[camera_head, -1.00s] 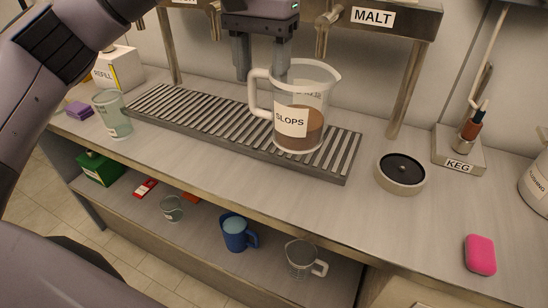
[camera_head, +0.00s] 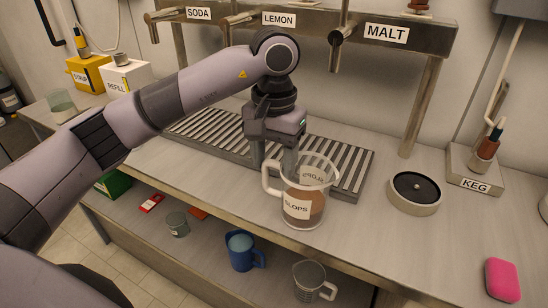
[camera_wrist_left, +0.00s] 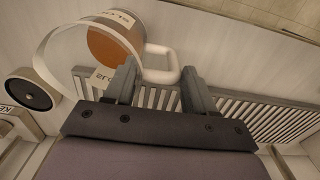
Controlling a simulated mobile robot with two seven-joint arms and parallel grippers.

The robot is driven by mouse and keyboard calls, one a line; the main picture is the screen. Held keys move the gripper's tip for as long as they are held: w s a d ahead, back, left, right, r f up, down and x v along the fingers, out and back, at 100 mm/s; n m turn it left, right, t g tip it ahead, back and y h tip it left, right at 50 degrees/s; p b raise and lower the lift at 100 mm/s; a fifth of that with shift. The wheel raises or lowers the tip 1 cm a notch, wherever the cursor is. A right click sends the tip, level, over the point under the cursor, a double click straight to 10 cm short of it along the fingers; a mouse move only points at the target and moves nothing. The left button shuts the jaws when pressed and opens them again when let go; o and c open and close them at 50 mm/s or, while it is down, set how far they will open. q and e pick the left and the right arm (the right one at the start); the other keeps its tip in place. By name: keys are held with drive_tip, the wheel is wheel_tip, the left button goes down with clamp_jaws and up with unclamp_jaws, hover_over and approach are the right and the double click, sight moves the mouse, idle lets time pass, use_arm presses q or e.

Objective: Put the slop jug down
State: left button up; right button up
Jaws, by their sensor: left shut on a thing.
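The slop jug (camera_head: 318,207) is a clear jug with a white SLOPS label and brown liquid inside. In the head view it is upright over the bare strip of counter (camera_head: 361,238) in front of the slatted drip tray (camera_head: 352,167), near the counter's front edge. I cannot tell whether its base touches the counter. My left gripper (camera_head: 274,166) points down and is shut on the jug's white handle. The handle shows between the fingers (camera_wrist_left: 160,90) in the left wrist view, with the jug body (camera_wrist_left: 112,45) beyond. My right gripper is not in view.
A round black-topped disc (camera_head: 415,192) and the KEG stand (camera_head: 474,168) are to the jug's right. A pink sponge (camera_head: 502,280) lies at far right. The lower shelf holds a blue jug (camera_head: 240,252) and a clear cup (camera_head: 309,283). Taps hang above the tray.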

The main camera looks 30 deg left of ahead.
use_arm(q)
drive_tip(key=shift+f, duration=0.15)
drive_tip(key=o, duration=1.3)
drive_tip(key=shift+r, duration=0.4)
wheel_tip(320, 180, up, 12)
drive_tip(key=shift+f+p, duration=0.2)
drive_tip(key=shift+p, duration=0.65)
